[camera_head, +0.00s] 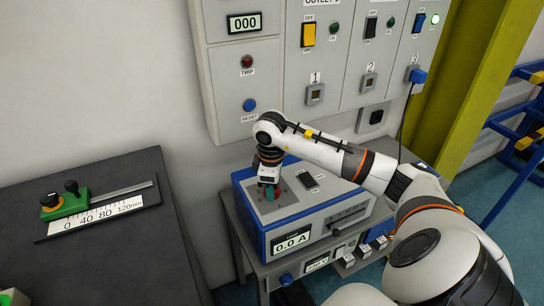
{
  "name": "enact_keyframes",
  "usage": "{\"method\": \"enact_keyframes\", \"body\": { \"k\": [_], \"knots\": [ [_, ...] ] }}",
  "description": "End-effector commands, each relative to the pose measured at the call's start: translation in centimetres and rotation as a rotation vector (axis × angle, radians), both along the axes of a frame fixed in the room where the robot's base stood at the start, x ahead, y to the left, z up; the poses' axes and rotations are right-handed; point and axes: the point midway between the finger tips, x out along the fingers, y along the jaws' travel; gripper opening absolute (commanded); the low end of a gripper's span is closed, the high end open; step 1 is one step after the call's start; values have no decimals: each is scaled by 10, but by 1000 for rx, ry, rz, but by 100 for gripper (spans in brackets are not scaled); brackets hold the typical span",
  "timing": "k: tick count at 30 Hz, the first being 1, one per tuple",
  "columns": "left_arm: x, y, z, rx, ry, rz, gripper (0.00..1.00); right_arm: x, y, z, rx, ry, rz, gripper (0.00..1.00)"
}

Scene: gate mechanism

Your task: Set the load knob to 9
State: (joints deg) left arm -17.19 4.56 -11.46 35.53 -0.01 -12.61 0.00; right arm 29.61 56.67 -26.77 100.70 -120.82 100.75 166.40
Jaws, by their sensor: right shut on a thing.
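The load unit (331,216) is a blue and grey box on a small grey cart, and its front display (292,241) reads 0.0 A. My right gripper (269,191) points down at the left part of its grey top panel and is shut on the load knob there. The gripper hides most of the knob and its scale, so I cannot read the setting. A small dark switch (308,180) sits on the top panel to the right of the gripper. My left gripper is out of view.
A grey wall panel (222,90) stands behind, with a display reading 000, switches and sockets; a blue plug (417,75) is in the right socket. A dark table (130,255) at left bears a green slide gauge (66,205). Small labelled blocks (348,260) lie below the unit.

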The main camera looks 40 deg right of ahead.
Motion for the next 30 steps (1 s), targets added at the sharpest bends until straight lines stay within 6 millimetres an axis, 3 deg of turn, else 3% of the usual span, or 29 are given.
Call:
{"method": "enact_keyframes", "body": {
  "k": [1,9,26,27,30],
  "knots": [
    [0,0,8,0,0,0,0,1,0,5,1,-3,-29,16],
    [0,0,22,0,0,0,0,1,-1,4,-1,-5,-133,16],
    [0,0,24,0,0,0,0,2,-2,3,-4,-7,-163,16],
    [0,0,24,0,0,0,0,2,-1,3,-3,-8,-163,42],
    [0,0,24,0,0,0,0,1,-1,3,-3,-6,-162,58]
  ]
}}
